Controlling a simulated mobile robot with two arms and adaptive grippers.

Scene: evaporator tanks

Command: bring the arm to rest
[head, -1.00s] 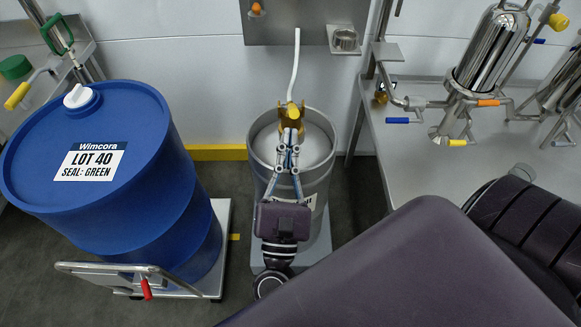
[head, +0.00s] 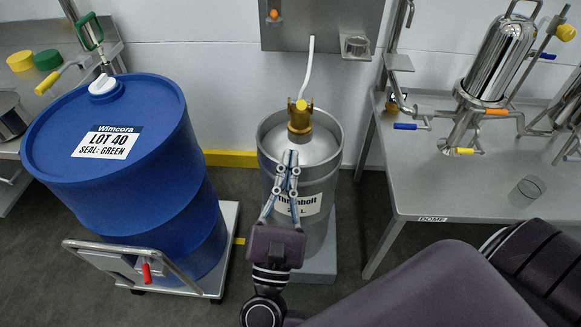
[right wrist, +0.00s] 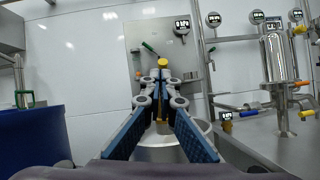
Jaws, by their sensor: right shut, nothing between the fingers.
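My right gripper (head: 289,158) is shut and empty. In the head view its fingertips show over the near side of the steel keg's top (head: 318,150), just short of the brass coupling (head: 299,117). The gap between tips and coupling is hard to judge. A white hose (head: 308,68) runs from the coupling up towards the wall panel. In the right wrist view the gripper (right wrist: 160,78) has its fingers together at the tips, with the keg rim (right wrist: 203,127) behind them. The fingers hide most of the coupling there. My left gripper is not in view.
A blue drum (head: 110,165) stands on a trolley (head: 225,240) at left. A steel bench (head: 420,190) with a filter housing (head: 492,65), coloured valve handles and a glass beaker (head: 527,190) stands at right. Bare floor shows between drum and keg.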

